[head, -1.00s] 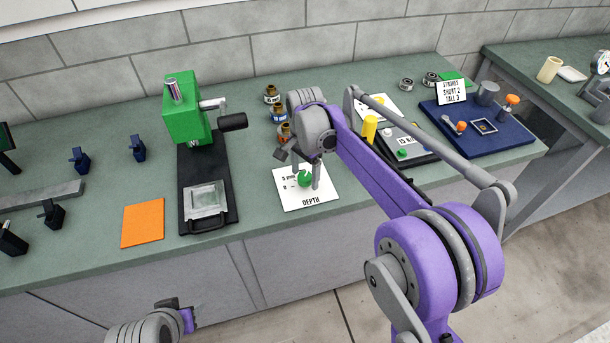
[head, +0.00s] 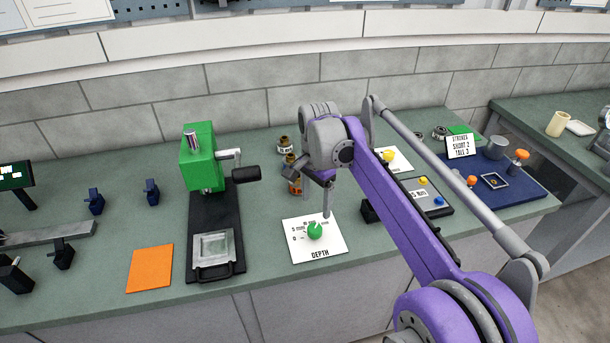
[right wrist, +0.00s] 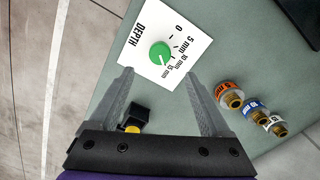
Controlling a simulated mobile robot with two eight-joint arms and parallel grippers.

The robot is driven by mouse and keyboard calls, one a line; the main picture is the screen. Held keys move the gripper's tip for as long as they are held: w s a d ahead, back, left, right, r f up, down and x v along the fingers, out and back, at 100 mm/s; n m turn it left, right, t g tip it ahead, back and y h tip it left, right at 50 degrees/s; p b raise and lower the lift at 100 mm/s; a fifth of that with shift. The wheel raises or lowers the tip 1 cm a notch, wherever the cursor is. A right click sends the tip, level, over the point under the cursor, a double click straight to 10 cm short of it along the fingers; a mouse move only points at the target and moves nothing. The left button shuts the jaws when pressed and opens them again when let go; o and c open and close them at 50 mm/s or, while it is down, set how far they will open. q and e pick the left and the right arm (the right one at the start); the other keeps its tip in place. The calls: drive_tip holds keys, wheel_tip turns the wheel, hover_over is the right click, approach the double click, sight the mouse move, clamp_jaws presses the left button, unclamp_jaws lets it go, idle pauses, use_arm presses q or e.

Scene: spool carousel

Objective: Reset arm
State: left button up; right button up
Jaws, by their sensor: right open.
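My right gripper (head: 322,204) is open and empty, above the white DEPTH card (head: 329,244) and its round green knob (head: 315,232). In the right wrist view the two grey fingers (right wrist: 160,85) are wide apart, with the green knob (right wrist: 160,53) ahead of them and not between them. The knob's white pointer is toward the 15 mm end of the scale. The purple right arm (head: 405,215) reaches in from the lower right and hides part of the bench. My left gripper is out of view.
A green press (head: 198,160) with a crank handle stands left of the card, beside an orange square (head: 150,268). Small labelled jars (right wrist: 258,107) stand behind the gripper. A blue tray (head: 535,190) and a button panel (head: 440,205) lie to the right.

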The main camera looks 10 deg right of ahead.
drive_tip(key=s+d+f+n+t, duration=0.1)
drive_tip(key=s+f+n, duration=0.3)
drive_tip(key=s, duration=0.5)
drive_tip(key=s+d+f+n+t, duration=0.1)
drive_tip(key=s+f+n, duration=0.3)
drive_tip(key=s, duration=0.5)
drive_tip(key=s+d+f+n+t, duration=0.1)
drive_tip(key=s+f+n+t, duration=0.2)
drive_tip(key=s, duration=0.6)
drive_tip(key=shift+f+n, duration=0.4)
drive_tip(key=shift+n, duration=0.3)
